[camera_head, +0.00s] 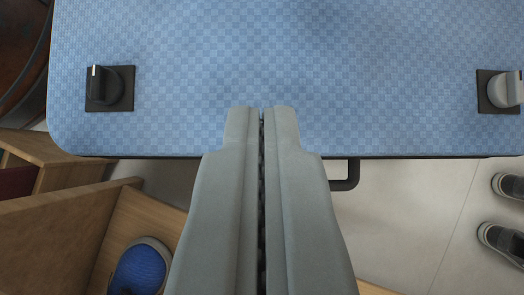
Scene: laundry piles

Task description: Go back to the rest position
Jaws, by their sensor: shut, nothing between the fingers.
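My gripper (262,112) is in the lower middle of the view, its two grey fingers pressed together with nothing between them. The fingertips overlap the near edge of a blue checked surface (290,80), which looks like a padded table top. I cannot tell how high the fingertips are above it.
A black knob (105,88) on a square plate sits at the surface's left, and a grey knob (503,89) at its right. A wooden box (60,225) at lower left holds a blue shoe (140,270). Dark shoes (503,240) stand on the pale floor (410,215) at right.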

